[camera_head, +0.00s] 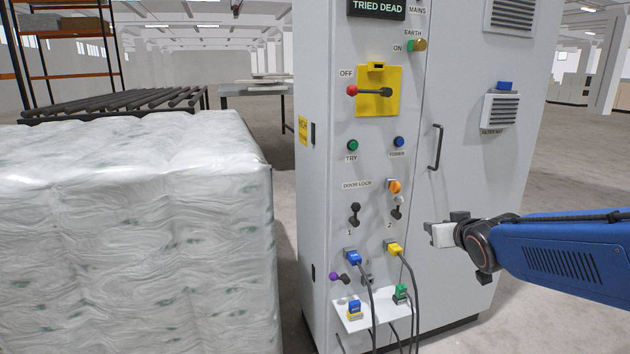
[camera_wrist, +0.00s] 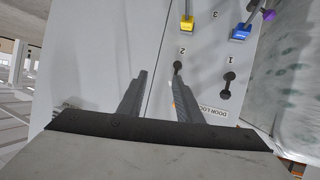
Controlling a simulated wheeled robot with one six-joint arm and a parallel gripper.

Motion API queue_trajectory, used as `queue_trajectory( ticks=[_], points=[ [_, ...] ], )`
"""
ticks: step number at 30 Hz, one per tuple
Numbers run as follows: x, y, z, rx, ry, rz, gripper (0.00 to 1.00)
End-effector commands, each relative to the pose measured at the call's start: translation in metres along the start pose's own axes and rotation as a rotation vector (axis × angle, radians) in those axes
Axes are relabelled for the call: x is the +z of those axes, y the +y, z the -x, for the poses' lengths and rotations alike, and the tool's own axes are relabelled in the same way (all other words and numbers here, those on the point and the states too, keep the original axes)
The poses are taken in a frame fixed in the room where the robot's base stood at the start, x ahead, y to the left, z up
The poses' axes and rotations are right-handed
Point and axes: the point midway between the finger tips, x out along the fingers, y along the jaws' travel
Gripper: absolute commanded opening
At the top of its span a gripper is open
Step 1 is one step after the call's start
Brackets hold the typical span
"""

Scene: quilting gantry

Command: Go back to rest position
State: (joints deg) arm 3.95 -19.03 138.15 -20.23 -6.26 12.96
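My gripper (camera_head: 432,232) is at the end of my blue arm, in front of the grey control cabinet (camera_head: 459,190). In the head view it is to the right of door-lock lever 2 (camera_head: 397,208) and the yellow plug (camera_head: 395,249). In the wrist view my gripper (camera_wrist: 160,83) has its two dark fingers apart with nothing between them. The right fingertip appears close to lever 2 (camera_wrist: 178,68); I cannot tell whether they touch. Lever 1 (camera_wrist: 228,78) is further right. The cabinet surface behind the fingers is partly hidden by them.
A plastic-wrapped pallet load (camera_head: 135,225) stands left of the cabinet. The cabinet has a door handle (camera_head: 437,147), a yellow isolator plate (camera_head: 378,92), a blue plug (camera_head: 353,258) and a small shelf (camera_head: 375,314) with hanging cables. Open floor (camera_head: 575,160) lies to the right.

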Motion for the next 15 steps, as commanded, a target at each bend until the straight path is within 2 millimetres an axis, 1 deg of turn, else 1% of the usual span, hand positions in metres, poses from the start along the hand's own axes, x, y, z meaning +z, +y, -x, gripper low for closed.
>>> queue_trajectory(
  ticks=[1,8,9,11,15],
  points=[
    [0.01,0.001,0.016,0.015,-0.04,-0.005,0.32],
    [0.075,0.001,0.089,0.05,-0.28,-0.037,0.32],
    [0.088,-0.001,0.103,0.05,-0.323,-0.045,0.32],
    [0.106,-0.005,0.124,0.045,-0.388,-0.052,0.32],
    [0.149,-0.018,0.174,0.016,-0.535,-0.069,0.32]
  ],
)
